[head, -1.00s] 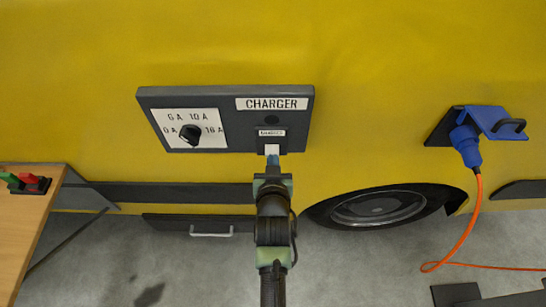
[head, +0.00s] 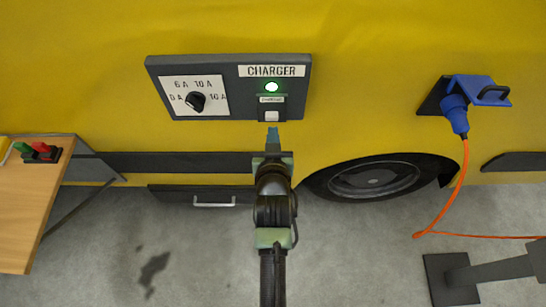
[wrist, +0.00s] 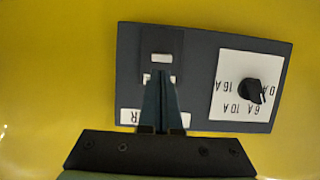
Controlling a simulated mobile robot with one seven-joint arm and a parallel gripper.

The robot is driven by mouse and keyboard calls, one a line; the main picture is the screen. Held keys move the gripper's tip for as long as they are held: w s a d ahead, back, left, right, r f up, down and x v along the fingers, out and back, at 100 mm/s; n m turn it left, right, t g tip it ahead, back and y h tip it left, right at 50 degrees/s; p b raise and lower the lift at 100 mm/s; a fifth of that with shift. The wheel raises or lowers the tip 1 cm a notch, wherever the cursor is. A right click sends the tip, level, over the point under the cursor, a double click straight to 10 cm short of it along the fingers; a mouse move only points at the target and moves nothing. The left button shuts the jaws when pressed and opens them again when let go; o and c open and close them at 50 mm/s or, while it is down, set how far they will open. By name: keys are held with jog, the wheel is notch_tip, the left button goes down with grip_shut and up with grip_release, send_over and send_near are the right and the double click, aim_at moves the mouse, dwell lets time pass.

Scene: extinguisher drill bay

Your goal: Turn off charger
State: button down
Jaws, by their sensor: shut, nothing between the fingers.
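The dark grey charger panel (head: 236,108) is on the yellow vehicle side. Its green lamp (head: 271,87) is lit under the CHARGER label (head: 271,71). A small white switch (head: 271,116) sits at the panel's lower edge; in the wrist view the switch (wrist: 161,58) shows just past my fingertips. A black rotary knob (head: 195,101) is on the white ampere dial (head: 180,84); its exact setting is hard to read. My gripper (head: 272,132) is shut and empty, just below the switch in the head view. In the wrist view my fingers (wrist: 161,76) hide the lamp.
A blue plug (head: 455,115) with an orange cable (head: 444,211) is in a socket at the right. A wooden table (head: 35,200) with red and green connectors (head: 38,151) is at the left. A wheel (head: 372,177) is low on the vehicle.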

jog(key=b+v, duration=0.1)
jog(key=v, duration=0.5)
jog(key=shift+s+r, duration=0.25)
jog(key=shift+r, duration=0.05)
jog(key=shift+s, duration=0.1)
